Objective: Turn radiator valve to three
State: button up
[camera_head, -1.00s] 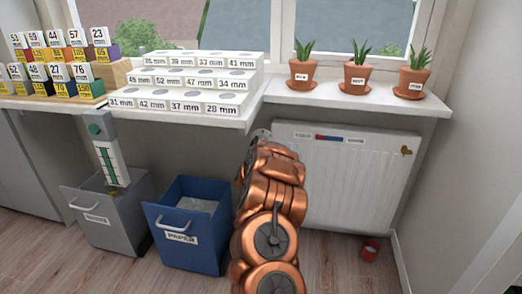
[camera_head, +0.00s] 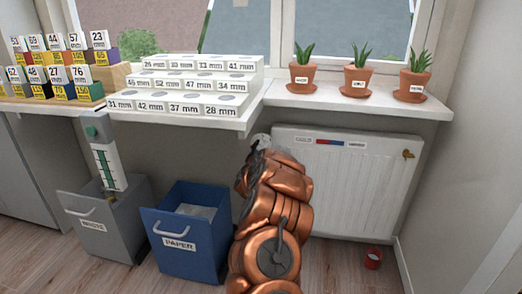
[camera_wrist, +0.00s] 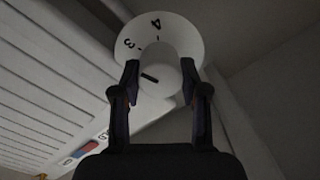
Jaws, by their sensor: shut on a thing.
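The radiator valve shows close up in the wrist view, with a round white dial (camera_wrist: 186,38) printed with 3 and 4 and a pale knob (camera_wrist: 165,80) in front of it. A short dark mark on the knob lies at its left side, below the 3 in the picture and not clearly lined up with it. My gripper (camera_wrist: 160,78) is shut on the knob, one dark finger on each side. In the head view my gripper (camera_head: 262,141) is at the radiator's upper left corner, and my copper arm largely hides the valve.
The white radiator (camera_head: 350,185) hangs under the sill with potted plants (camera_head: 357,80). White labelled blocks (camera_head: 180,108) stand on the ledge at left. A blue paper bin (camera_head: 180,230) and grey waste bin (camera_head: 100,225) stand left of my arm. A small red pot (camera_head: 373,258) is on the floor.

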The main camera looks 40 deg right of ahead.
jog(key=o, duration=1.1)
jog(key=shift+d, duration=0.1)
jog(key=shift+o, duration=0.2)
jog(key=v, duration=1.2)
